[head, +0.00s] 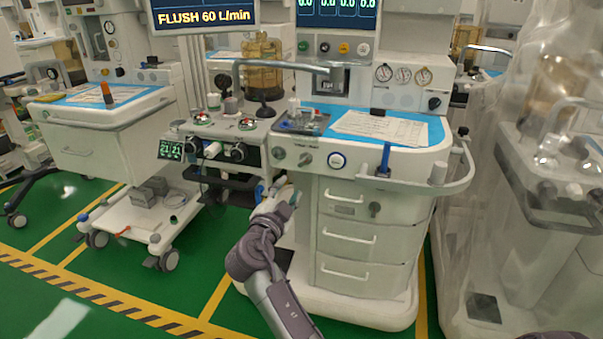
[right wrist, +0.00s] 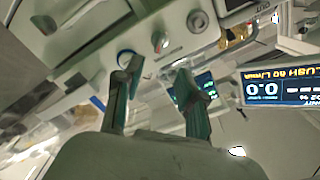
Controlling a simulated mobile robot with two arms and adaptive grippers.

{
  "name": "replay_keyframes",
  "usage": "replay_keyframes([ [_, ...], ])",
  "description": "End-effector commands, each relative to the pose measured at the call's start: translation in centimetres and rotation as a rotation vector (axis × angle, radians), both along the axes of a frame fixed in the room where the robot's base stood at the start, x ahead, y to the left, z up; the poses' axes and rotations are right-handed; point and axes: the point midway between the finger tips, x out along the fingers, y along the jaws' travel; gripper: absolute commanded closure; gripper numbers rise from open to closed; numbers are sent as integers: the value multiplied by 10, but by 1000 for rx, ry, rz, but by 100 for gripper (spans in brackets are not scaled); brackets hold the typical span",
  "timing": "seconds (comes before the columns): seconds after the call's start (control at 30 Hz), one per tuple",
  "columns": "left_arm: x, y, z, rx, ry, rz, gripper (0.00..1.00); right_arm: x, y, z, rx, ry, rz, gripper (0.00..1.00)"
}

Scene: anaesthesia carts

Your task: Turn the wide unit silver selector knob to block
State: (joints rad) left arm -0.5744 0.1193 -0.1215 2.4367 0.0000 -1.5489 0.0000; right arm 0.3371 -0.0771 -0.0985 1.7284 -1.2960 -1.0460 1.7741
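The wide unit (head: 330,200) is the white cart with drawers at the middle of the head view. Its front panel carries two round silver knobs, a left one (head: 279,153) and a right one (head: 305,158). Both also show in the right wrist view, the left one (right wrist: 197,20) and the right one (right wrist: 160,40). The labels and pointer positions are too small to read. My right gripper (head: 283,190) is below these knobs. In the right wrist view its fingers (right wrist: 158,75) are apart with nothing between them, with the panel beyond. My left gripper is not in view.
A blue clip-like item (head: 384,160) stands at the worktop's front edge. A narrower unit (head: 215,150) with black knobs adjoins on the left. A plastic-covered machine (head: 530,190) stands at right.

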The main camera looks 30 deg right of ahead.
Motion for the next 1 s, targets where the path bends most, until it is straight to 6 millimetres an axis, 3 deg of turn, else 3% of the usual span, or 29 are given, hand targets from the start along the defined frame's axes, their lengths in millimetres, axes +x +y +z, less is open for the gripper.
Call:
replay_keyframes([
  [0.5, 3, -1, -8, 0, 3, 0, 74, 67, -78, 1, -4, 3, 1, 60],
  [0.7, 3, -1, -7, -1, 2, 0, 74, 79, -91, 0, -2, 5, 3, 60],
  [1.0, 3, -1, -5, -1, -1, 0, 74, 80, -93, 0, -1, 4, 4, 60],
])
